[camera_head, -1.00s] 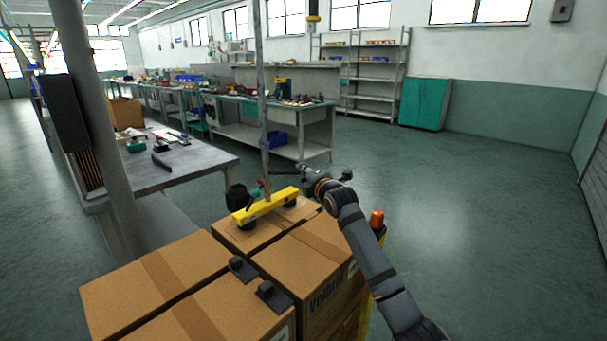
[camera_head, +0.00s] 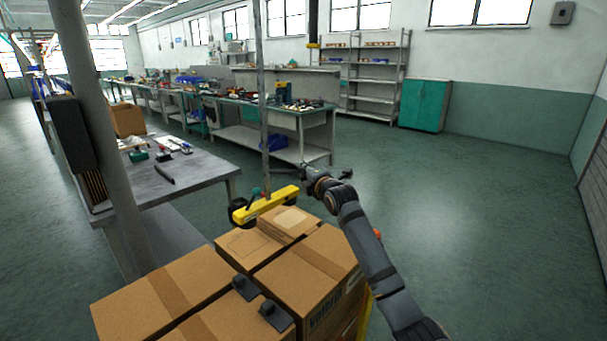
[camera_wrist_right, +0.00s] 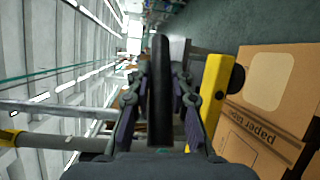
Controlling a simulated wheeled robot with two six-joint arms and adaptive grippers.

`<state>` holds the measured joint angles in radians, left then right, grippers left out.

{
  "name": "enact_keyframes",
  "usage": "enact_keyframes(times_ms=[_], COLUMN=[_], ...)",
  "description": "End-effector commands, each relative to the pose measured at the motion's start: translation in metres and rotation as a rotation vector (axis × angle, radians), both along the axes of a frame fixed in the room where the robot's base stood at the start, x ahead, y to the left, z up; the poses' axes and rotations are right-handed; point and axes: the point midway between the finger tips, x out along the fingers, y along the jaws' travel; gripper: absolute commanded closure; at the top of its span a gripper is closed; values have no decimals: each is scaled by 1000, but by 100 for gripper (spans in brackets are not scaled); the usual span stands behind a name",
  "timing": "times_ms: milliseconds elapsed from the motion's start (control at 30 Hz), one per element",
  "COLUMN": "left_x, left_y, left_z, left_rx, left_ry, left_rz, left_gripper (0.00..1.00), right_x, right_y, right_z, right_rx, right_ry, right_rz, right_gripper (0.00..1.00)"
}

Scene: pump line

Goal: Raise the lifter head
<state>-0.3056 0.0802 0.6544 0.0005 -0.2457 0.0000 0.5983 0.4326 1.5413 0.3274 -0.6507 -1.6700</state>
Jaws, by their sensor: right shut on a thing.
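The lifter head (camera_head: 268,203) is a yellow bar with black cups, hanging from a vertical grey tube (camera_head: 262,100). It is above and behind the small carton (camera_head: 290,221) with a pale label; a gap seems to show between them. My right gripper (camera_head: 306,174) is just right of the bar's far end. In the right wrist view my right gripper (camera_wrist_right: 160,92) is shut on a black upright handle (camera_wrist_right: 160,75). The yellow bar (camera_wrist_right: 211,88) shows beside it, left of the carton (camera_wrist_right: 268,100). My left gripper is not in view.
Several larger cartons (camera_head: 165,293) fill the front, with two black fittings (camera_head: 274,315) on top. A grey workbench (camera_head: 180,170) with tools stands at the left. A post (camera_head: 90,120) rises in front of it. The floor (camera_head: 470,210) at the right is clear.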

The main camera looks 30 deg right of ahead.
Motion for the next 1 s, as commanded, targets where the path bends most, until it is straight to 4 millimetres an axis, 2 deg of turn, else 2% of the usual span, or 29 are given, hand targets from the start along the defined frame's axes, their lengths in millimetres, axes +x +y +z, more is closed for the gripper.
enact_keyframes(times_ms=[33,233,400,600,800,1000], left_x=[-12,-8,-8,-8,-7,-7], left_y=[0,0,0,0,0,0], left_z=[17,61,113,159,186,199], left_rx=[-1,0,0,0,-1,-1], left_ry=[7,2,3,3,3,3], left_rz=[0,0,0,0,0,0], left_gripper=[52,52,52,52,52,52], right_x=[0,0,0,0,0,0], right_y=[0,0,0,0,0,0], right_z=[27,74,134,188,222,238], right_rx=[-4,-5,-5,-5,-5,-5], right_ry=[-12,-13,-15,-16,-15,-13], right_rz=[0,0,0,0,0,1], right_gripper=[100,100,100,100,100,100])
